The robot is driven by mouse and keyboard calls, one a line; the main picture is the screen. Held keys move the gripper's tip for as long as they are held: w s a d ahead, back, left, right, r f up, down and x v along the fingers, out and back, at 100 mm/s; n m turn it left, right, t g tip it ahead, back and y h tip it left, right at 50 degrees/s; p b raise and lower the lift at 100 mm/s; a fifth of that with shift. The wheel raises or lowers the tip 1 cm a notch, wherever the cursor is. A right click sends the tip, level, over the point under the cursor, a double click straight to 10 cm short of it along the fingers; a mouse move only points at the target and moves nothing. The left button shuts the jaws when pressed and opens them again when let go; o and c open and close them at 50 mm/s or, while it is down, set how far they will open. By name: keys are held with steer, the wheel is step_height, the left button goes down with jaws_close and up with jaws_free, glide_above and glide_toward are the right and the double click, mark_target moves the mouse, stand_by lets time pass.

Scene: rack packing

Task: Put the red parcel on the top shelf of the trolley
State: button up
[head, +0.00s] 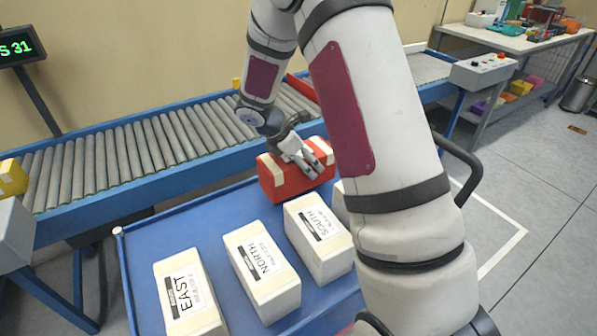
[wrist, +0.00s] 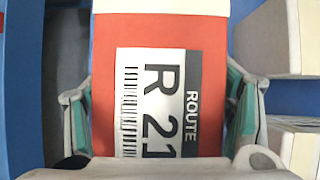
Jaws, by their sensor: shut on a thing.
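The red parcel (head: 283,184) has cream bands at its ends. My gripper (head: 302,158) is shut on it, with a finger on either side. In the head view it is over the far part of the blue trolley shelf (head: 205,228); I cannot tell whether it touches the shelf. In the wrist view the red parcel (wrist: 200,40) fills the middle between the fingers, and its label reads "ROUTE" and "R 21", cut off at the bottom. My arm hides the right part of the trolley in the head view.
White boxes marked EAST (head: 190,295), NORTH (head: 262,272) and SOUTH (head: 318,238) stand on the shelf, with another partly hidden behind my arm. A roller conveyor (head: 130,150) runs behind the trolley. The shelf's far left part is bare.

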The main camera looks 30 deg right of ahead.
steer(key=shift+w+a, duration=0.1)
steer(key=shift+a, duration=0.2)
steer(key=shift+a+f, duration=0.25)
steer(key=shift+f, duration=0.4)
steer(key=shift+a+f, duration=0.25)
steer(key=shift+f, duration=0.85)
steer(key=o, duration=1.9)
steer(key=shift+o, duration=0.2)
